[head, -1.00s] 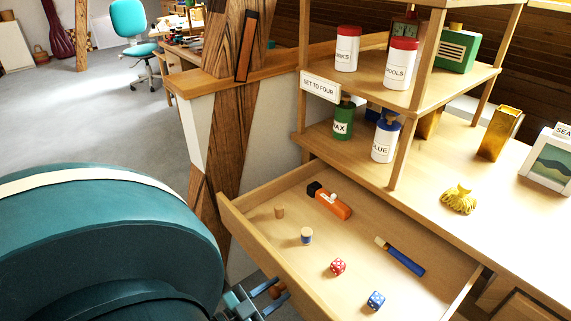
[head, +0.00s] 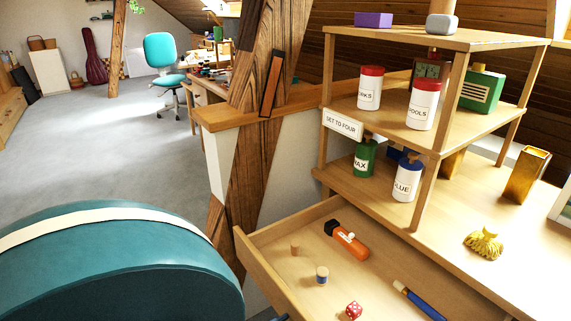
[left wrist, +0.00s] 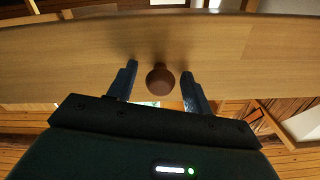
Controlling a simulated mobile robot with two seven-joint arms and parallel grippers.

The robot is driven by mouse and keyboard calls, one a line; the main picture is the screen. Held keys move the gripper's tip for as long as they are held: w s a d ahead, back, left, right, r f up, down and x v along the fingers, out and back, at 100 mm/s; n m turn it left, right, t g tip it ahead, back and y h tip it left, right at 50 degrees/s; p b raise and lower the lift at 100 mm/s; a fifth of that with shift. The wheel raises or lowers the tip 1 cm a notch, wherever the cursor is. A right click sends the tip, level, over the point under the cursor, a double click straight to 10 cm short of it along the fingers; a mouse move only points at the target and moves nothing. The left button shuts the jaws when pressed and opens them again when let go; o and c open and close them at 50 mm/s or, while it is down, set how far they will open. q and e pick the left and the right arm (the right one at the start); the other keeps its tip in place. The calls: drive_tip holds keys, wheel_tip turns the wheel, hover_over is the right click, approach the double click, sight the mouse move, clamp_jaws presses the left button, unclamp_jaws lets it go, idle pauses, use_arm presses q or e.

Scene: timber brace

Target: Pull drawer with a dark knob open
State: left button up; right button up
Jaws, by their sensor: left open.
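The drawer (head: 267,272) stands pulled out from under the bench, its inside in view in the head view. It holds an orange tool (head: 346,240), a small wooden peg (head: 295,249), a blue-and-white cylinder (head: 321,275), a red die (head: 354,310) and a blue-handled tool (head: 420,300). In the left wrist view the drawer front (left wrist: 230,50) carries a dark brown round knob (left wrist: 160,79). My left gripper (left wrist: 159,85) is open, with one finger on each side of the knob and visible gaps between. My right gripper is not in view.
A wooden shelf (head: 395,36) with jars stands on the bench behind the drawer. A timber post and brace (head: 250,165) rise left of the drawer. A yellow tassel-like bundle (head: 484,245) lies on the bench. Open grey floor (head: 110,150) is at the left.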

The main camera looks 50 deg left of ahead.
use_arm(q)
drive_tip(key=s+a, duration=0.1)
drive_tip(key=s, duration=1.2)
